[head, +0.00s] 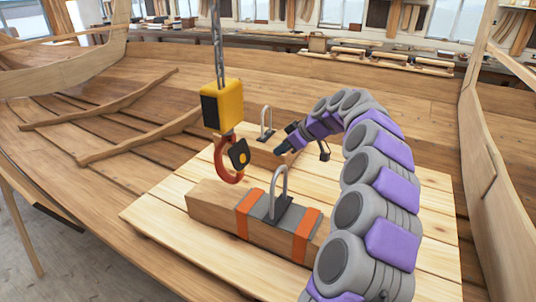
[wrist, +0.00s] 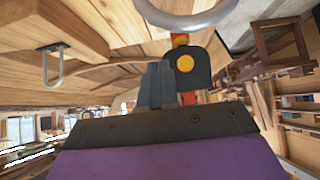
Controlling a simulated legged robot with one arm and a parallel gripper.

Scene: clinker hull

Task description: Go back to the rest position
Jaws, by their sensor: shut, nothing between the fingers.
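My gripper (head: 281,150) is shut and empty, held over the plank platform (head: 420,215) to the right of the hook; its shut fingers also show in the wrist view (wrist: 158,86). A red hook (head: 222,165) with a dark, yellow-dotted latch piece (head: 239,154) hangs under a yellow hoist block (head: 222,106). In the wrist view the latch piece (wrist: 188,68) is just beyond my fingers. A wooden beam (head: 212,203) with orange straps (head: 305,238) carries a metal lifting loop (head: 281,180). The hook appears apart from this loop.
The hoist chain (head: 217,45) hangs from above. The wooden hull (head: 100,130) lies around the platform. A bench with wood pieces (head: 390,58) is at the back. The platform's right side looks clear.

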